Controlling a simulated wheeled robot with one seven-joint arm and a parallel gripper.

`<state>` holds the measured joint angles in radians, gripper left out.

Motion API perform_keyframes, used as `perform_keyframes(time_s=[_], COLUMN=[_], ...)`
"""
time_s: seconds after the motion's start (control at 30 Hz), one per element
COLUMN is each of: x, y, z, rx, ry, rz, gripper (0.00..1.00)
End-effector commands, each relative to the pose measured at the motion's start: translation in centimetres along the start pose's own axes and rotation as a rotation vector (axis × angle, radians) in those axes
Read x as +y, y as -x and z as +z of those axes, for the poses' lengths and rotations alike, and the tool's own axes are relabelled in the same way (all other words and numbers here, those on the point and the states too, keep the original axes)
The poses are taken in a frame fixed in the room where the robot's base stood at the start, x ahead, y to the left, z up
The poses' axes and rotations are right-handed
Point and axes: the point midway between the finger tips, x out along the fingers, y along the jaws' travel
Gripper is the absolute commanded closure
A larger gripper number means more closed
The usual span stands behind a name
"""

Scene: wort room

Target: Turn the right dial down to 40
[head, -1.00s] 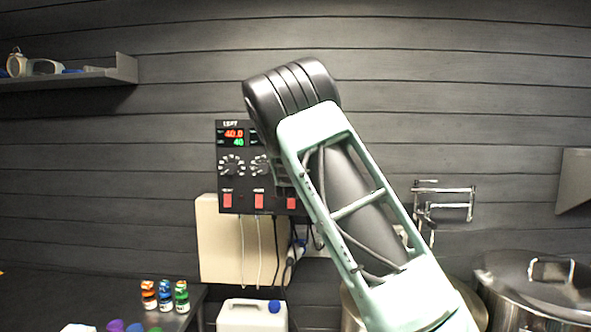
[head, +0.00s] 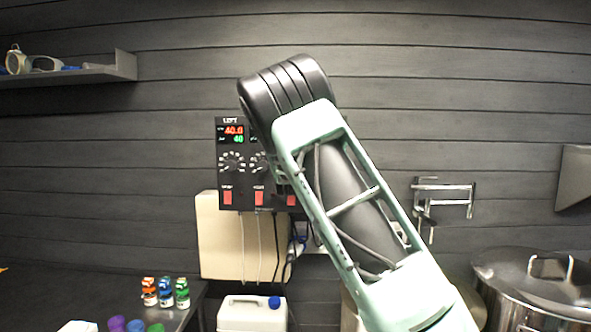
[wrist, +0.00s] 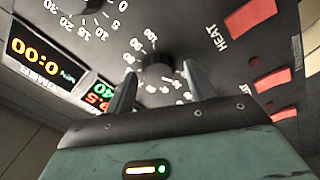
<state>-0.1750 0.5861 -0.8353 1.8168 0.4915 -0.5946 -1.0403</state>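The dark control panel (head: 222,168) hangs on the wall. In the head view its left display (head: 233,134) reads 40.0 in red and 40 in green; my arm covers its right side. In the wrist view, a black dial (wrist: 157,68) with a scale marked up to 100 sits between the fingertips of my gripper (wrist: 160,78). My gripper is open, one finger on each side of the dial; I cannot tell whether they touch it. A display (wrist: 101,93) beside it shows a green 40 and partly hidden red digits.
A timer display (wrist: 45,60) reads 0:00, with another dial (wrist: 93,5) above it. Red switches (wrist: 250,17) lie to the right. Below the panel are hanging cables and a white canister (head: 250,315). Small bottles (head: 166,293) stand at left, a steel kettle (head: 535,295) at right.

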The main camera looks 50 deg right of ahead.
Motion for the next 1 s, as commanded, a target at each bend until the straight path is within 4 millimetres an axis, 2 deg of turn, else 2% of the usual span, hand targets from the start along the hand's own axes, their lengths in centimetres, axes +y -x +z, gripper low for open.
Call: perform_keyframes(time_s=[0.17, 0.27, 0.7, 1.0], x=[0.0, -0.2, -0.1, -0.1], y=[0.5, 1.6, 9.9, 15.0], z=[-0.1, -0.1, -0.2, -0.1], rx=[0.003, 0.005, 0.005, 0.002], ry=[-0.001, -0.003, -0.005, -0.005], rz=[0.002, 0.001, -0.002, -0.005], gripper=[0.45, 0.45, 0.45, 0.45])
